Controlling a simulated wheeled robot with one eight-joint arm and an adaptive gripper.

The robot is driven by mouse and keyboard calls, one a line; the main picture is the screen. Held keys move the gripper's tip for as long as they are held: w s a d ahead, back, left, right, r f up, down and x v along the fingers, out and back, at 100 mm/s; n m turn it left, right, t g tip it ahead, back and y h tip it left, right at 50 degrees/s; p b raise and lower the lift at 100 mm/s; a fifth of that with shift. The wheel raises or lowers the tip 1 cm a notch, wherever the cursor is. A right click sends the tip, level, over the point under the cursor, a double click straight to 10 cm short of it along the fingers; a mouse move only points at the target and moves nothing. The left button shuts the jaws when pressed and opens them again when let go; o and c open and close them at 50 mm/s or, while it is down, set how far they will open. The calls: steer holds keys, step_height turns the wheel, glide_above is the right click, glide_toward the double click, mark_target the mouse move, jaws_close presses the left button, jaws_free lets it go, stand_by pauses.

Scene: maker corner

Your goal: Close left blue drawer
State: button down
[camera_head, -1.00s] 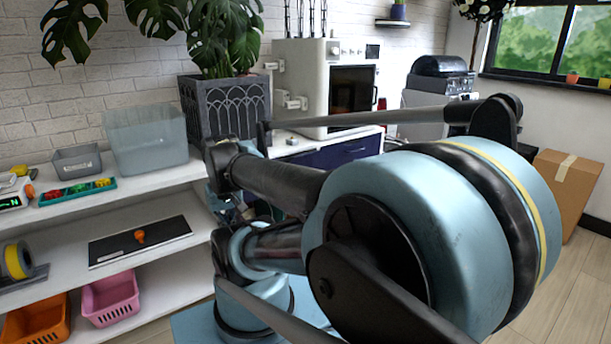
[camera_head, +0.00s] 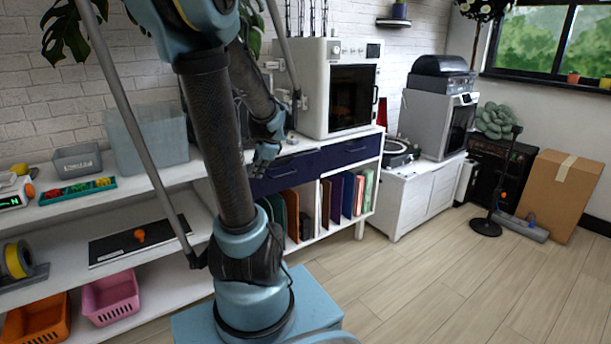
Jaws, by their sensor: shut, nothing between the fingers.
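The left blue drawer (camera_head: 291,174) is in the white cabinet under the 3D printer, to the right of my arm's column. Its dark blue front carries a slim handle. My arm hides its left end, and I cannot tell how far it stands out. The right blue drawer (camera_head: 352,150) beside it looks flush with the cabinet. My gripper (camera_head: 264,158) is shut and empty, pointing down at the upper left part of the left drawer's front. I cannot tell whether it touches the drawer.
Folders and books (camera_head: 345,195) stand in the open shelf below the drawers. The white printer (camera_head: 340,90) stands on the cabinet top. White shelves with bins (camera_head: 110,295) are on the left.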

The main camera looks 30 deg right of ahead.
steer(key=d+f+m+t+h, duration=0.15)
steer(key=d+m, duration=0.55)
steer(key=d, duration=0.7)
steer(key=d+f+m+t, duration=0.25)
steer(key=d+m, duration=0.55)
steer(key=d, duration=0.6)
glide_toward(302, 177)
step_height(302, 177, down, 3)
steer(key=w, duration=0.1)
steer(key=shift+w+a, duration=0.2)
steer(key=shift+w, duration=0.9)
steer(key=shift+d, duration=0.1)
